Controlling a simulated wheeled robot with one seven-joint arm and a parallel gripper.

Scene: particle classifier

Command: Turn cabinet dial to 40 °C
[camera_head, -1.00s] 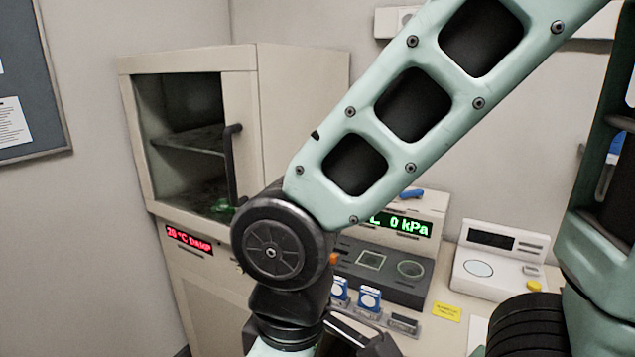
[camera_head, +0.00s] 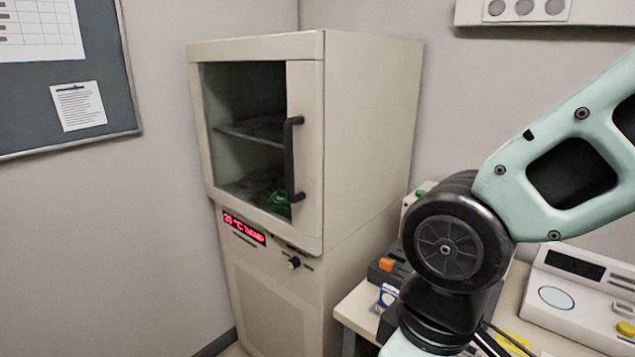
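The beige cabinet (camera_head: 370,140) stands in the corner. Its glass-front door is shut and has a dark vertical handle (camera_head: 290,160). Below the door a red display (camera_head: 244,229) seems to read 20 °C. The small dark dial (camera_head: 293,263) sits on the front panel, right of and below the display. Its exact pointer setting is too small to tell. A green object (camera_head: 279,200) lies inside the cabinet behind the glass. My arm is at the right, apart from the cabinet. My gripper is out of view.
A bench to the right of the cabinet holds a white device with a round plate (camera_head: 556,298) and an orange-marked dark unit (camera_head: 386,265). My arm hides part of the bench. A notice board (camera_head: 105,50) hangs on the left wall. The space before the cabinet's front looks clear.

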